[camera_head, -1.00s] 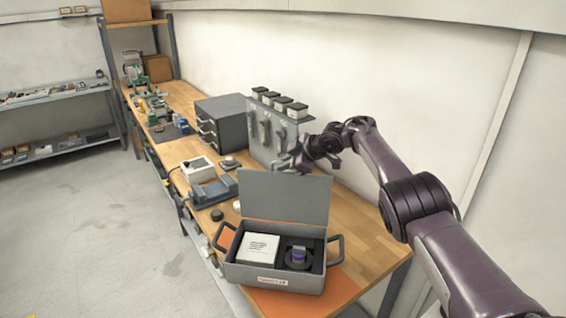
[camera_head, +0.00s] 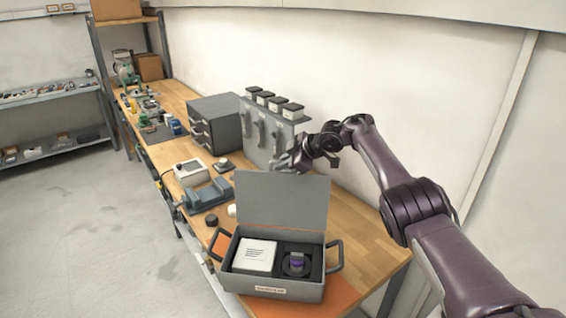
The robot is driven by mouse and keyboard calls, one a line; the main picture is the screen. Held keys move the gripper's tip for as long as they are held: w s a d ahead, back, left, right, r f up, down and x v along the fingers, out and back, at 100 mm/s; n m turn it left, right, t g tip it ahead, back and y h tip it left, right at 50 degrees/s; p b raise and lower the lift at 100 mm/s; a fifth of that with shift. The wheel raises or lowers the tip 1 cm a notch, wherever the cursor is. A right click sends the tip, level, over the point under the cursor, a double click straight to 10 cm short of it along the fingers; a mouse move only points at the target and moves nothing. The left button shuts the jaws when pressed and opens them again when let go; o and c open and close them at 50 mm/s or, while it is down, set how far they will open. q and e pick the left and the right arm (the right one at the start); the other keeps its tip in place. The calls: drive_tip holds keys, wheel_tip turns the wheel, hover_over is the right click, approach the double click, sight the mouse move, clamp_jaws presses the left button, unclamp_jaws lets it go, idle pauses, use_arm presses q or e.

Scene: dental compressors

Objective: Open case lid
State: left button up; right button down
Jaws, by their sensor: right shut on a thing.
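A grey case (camera_head: 272,288) stands at the near end of the wooden bench, on an orange mat. Its lid (camera_head: 281,203) is raised and stands nearly upright at the back. Inside lie a white box (camera_head: 254,255) with printed lines and a dark round part with a purple band (camera_head: 296,263), each in its own dark recess. My right gripper (camera_head: 297,158) is behind the lid, apart from it, at the right end of a grey stand (camera_head: 256,142). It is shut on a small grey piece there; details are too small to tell. My left gripper is out of view.
The stand carries several dark-topped blocks (camera_head: 267,97) and grey hanging handles. A grey drawer unit (camera_head: 216,122), a white device (camera_head: 188,172) and a blue-grey holder (camera_head: 208,195) stand on the bench (camera_head: 358,230) behind the case. Bare bench lies right of the case.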

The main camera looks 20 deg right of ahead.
drive_tip(key=shift+a+f, duration=0.1)
drive_tip(key=shift+f, duration=0.15)
drive_tip(key=c, duration=1.5)
unclamp_jaws()
drive_tip(key=shift+c, duration=0.2)
drive_tip(key=shift+o, duration=0.3)
drive_tip(key=shift+s, duration=0.15)
drive_tip(key=shift+f, duration=0.1)
drive_tip(key=shift+s, duration=0.1)
drive_tip(key=shift+s+d+r, duration=0.2)
drive_tip(key=shift+d+r, duration=0.2)
drive_tip(key=shift+r, duration=0.1)
drive_tip(key=b+v, duration=0.2)
drive_tip(key=v, duration=0.5)
drive_tip(key=shift+w+a+r+b, duration=0.15)
drive_tip(key=shift+w+r+b, duration=0.1)
drive_tip(key=shift+b, duration=0.05)
